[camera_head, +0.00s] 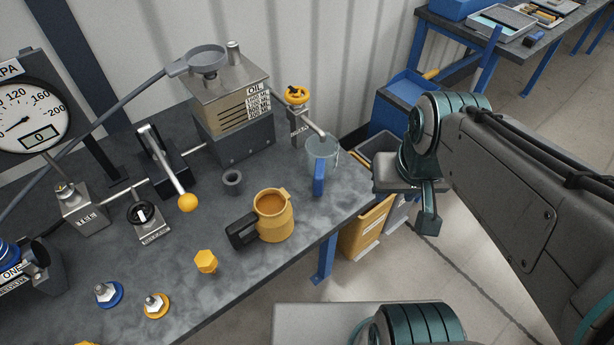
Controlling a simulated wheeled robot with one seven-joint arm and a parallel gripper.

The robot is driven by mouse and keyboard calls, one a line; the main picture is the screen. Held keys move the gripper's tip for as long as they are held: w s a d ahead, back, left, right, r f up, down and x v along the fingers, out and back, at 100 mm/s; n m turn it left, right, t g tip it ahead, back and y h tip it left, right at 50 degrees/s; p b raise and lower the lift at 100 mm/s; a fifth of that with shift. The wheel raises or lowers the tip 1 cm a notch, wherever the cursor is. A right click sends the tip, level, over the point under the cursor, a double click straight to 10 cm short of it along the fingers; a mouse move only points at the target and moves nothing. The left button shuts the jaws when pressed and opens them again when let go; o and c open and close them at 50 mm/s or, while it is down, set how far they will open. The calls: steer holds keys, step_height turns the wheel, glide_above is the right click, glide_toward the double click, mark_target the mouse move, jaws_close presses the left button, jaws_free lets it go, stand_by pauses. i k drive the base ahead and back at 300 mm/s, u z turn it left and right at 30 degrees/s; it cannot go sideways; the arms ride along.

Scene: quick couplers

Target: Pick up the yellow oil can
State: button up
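The yellow oil can (276,220) stands upright on the dark workbench, near its front edge. It is an open-topped jug with a black handle (242,234) pointing left and toward the front; its inside looks orange-brown. My gripper (428,222) hangs to the right of the bench, past its right edge and well apart from the can. One finger shows pointing down; I cannot make out the gap between the fingers.
A clear jug with a blue handle (319,178) stands under the oil tank's (233,110) spout, behind and right of the can. An orange hex piece (206,261) and a grey ring (232,182) sit left of it. A lever with an orange ball (188,202) stands farther left.

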mark_target(271, 214)
steer(key=z, duration=1.6)
steer(key=k, duration=1.3)
steer(key=u, duration=2.2)
